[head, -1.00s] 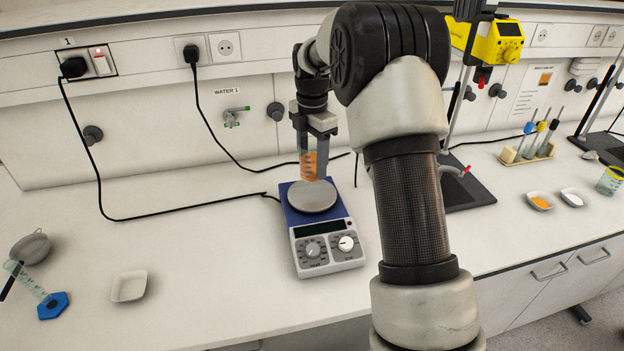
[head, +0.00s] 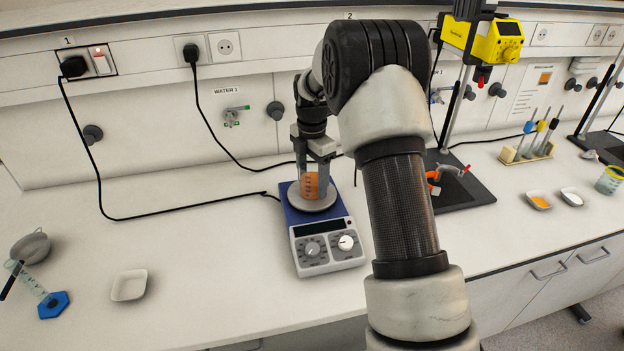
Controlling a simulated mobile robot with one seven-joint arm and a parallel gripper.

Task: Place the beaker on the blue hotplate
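The beaker (head: 311,185) is clear with orange liquid and markings. It is upright at the round grey plate of the blue hotplate (head: 294,213). Its base appears to be on or very close to the plate, and I cannot tell whether it touches. My gripper (head: 315,172) points down from above, with its fingers at the sides of the beaker. It looks shut on the beaker. The fingertips are partly hidden by the beaker. The hotplate's knobs and dark display face the front.
A black cable (head: 225,203) runs behind the hotplate's left. A white weighing dish (head: 129,285) and a blue-based cylinder (head: 53,304) lie to the left. A stand with a yellow device (head: 488,42) and a black base (head: 468,188) is right. The bench left of the hotplate is mostly clear.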

